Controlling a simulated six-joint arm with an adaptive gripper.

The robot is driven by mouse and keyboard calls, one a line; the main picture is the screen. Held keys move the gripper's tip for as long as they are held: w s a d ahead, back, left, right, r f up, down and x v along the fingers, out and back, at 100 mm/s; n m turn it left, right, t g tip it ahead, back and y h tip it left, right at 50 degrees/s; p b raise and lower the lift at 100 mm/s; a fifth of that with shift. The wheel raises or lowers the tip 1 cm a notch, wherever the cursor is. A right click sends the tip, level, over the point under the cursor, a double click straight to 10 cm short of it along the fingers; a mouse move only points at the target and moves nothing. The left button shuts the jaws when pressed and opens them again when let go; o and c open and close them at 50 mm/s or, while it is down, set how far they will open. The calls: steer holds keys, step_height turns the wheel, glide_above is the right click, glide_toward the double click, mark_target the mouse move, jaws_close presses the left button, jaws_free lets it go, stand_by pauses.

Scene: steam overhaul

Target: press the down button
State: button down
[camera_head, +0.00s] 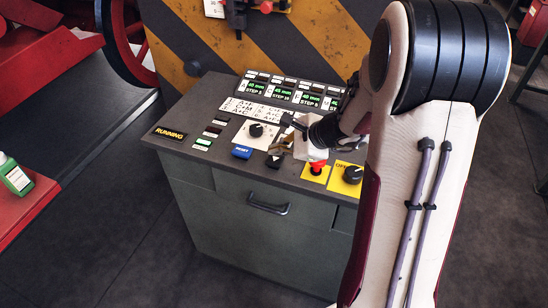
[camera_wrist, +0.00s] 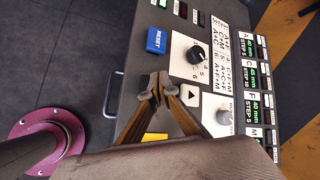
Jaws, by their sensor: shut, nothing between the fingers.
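My gripper (camera_wrist: 153,90) is shut and empty, its fingertips together above the front part of the control console (camera_head: 205,180). In the head view my gripper (camera_head: 277,156) is between the blue RESET button (camera_head: 241,152) and the red button on its yellow plate (camera_head: 316,169). In the wrist view a white tile with a black triangle (camera_wrist: 190,95) is just right of the fingers, the triangle pointing right, toward the console's back. No button marked down is readable; the fingers hide part of the panel. I cannot tell whether the fingertips touch anything.
A black numbered knob (camera_wrist: 195,54) and a grey knob (camera_wrist: 223,117) are near the fingers. A black knob on a yellow plate (camera_head: 352,174) is at the right. A RUNNING sign (camera_head: 170,133) and green displays (camera_head: 282,95) are also on the console. A striped panel (camera_head: 240,45) stands behind.

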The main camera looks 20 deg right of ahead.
mark_target(276, 163)
steer(key=shift+r, duration=0.15)
steer(key=shift+r, duration=2.9)
steer(key=shift+s+a+f+n, duration=0.25)
steer(key=shift+s+n, duration=0.1)
steer(key=shift+n, duration=0.15)
steer(key=s+a+r+n+g+h, duration=0.1)
steer(key=s+a+n+g, duration=0.25)
steer(key=s+n, duration=0.45)
steer(key=s+a+r+n+g+h, duration=0.15)
steer(key=s+a+n, duration=0.3)
steer(key=s, duration=0.65)
steer(key=s+a+r+n+t+h, duration=0.1)
steer(key=s+r+n+t, duration=0.1)
steer(key=s+r+n, duration=0.4)
steer(key=shift+s+a+n+h, duration=0.4)
steer(key=shift+s+n, duration=0.65)
steer(key=shift+s, duration=0.5)
steer(key=shift+r, duration=0.1)
